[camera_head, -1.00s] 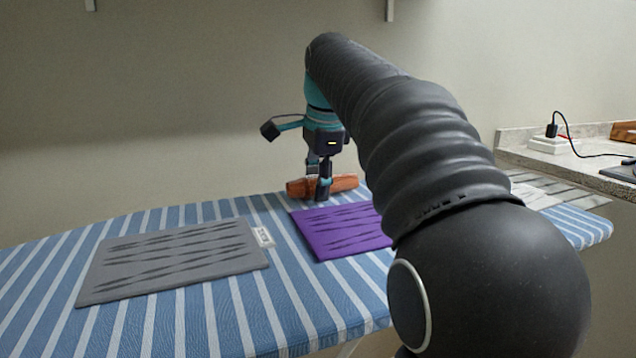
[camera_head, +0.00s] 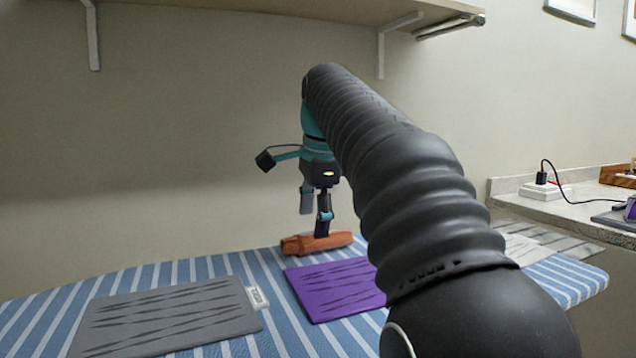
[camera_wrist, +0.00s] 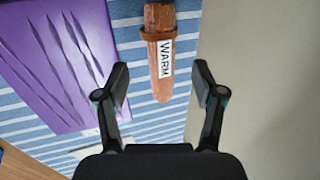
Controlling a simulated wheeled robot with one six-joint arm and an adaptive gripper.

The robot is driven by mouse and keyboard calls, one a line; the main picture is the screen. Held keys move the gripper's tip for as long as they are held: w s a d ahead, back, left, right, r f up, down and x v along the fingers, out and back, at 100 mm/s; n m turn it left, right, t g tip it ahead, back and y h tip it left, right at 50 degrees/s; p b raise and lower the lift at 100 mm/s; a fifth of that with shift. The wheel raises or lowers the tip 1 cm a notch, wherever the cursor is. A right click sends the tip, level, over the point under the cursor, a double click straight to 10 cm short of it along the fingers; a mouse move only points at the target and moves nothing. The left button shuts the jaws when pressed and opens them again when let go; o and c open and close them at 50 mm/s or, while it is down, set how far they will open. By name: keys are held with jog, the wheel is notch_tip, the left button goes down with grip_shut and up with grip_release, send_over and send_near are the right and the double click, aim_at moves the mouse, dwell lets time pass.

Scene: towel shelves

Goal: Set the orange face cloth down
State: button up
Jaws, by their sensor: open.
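The orange face cloth (camera_head: 330,242) is a rolled bundle lying on the blue-and-white striped board (camera_head: 225,265), near its back edge. In the wrist view the cloth (camera_wrist: 160,50) carries a white label reading WARM, and its rounded end points towards my gripper. My gripper (camera_head: 314,222) points down just over the cloth in the head view. In the wrist view the two fingers of my gripper (camera_wrist: 161,68) are spread apart, one on each side of the cloth's line, with nothing held between them.
A flat purple cloth (camera_head: 335,288) lies just in front of the orange cloth. A flat grey cloth (camera_head: 165,318) with a white tag (camera_head: 257,298) lies to the left. A wall shelf (camera_head: 270,6) is above. A counter (camera_head: 560,205) with a plug stands at right.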

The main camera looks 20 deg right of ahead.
jog(key=v, duration=0.6)
jog(key=shift+r, duration=0.3)
jog(key=shift+o, duration=0.6)
jog(key=shift+r, duration=0.15)
send_over(318, 243)
jog(key=d, duration=0.1)
notch_tip(318, 243, down, 7)
jog(key=shift+d+r+b, duration=0.15)
jog(key=shift+b, duration=0.15)
jog(key=shift+b+x, duration=0.6)
jog(key=shift+x, duration=2.05)
jog(key=shift+w, duration=0.1)
jog(key=c, duration=1.4)
